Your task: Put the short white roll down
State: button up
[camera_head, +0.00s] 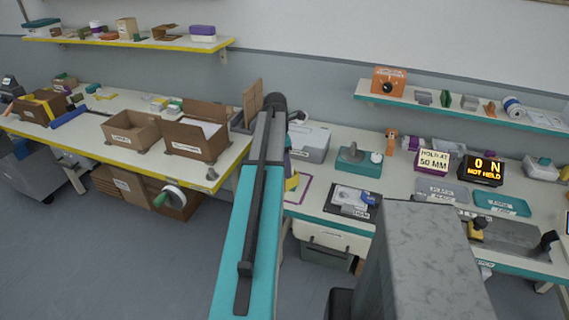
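My teal arm link rises through the middle of the view to a dark joint near the bench, and my gripper is hidden behind it. Whether it holds a roll cannot be seen. A white roll with a blue part (513,107) sits on the upper right shelf (455,107); I cannot tell if it is the short white roll. Part of a purple outline (303,190) shows on the white bench top (322,172), just right of my arm, with a small yellow piece (292,182) beside it.
On the right bench stand a grey box (309,143), a teal-based device (359,162), a dark mat (352,201), a "HOLD AT 50 MM" sign (433,161) and a display reading "0 N NOT HELD" (483,168). Open cardboard boxes (197,132) crowd the left bench. A grey column blocks the lower right.

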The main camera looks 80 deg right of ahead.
jog(key=shift+r, duration=0.2)
notch_tip(320, 180, up, 12)
jog(key=w+b, duration=0.1)
jog(key=b, duration=0.1)
jog(key=shift+w+a+b, duration=0.2)
jog(key=shift+a+b, duration=0.05)
jog(key=shift+b, duration=0.1)
dwell(0.4)
jog(key=shift+f, duration=0.1)
dwell(0.6)
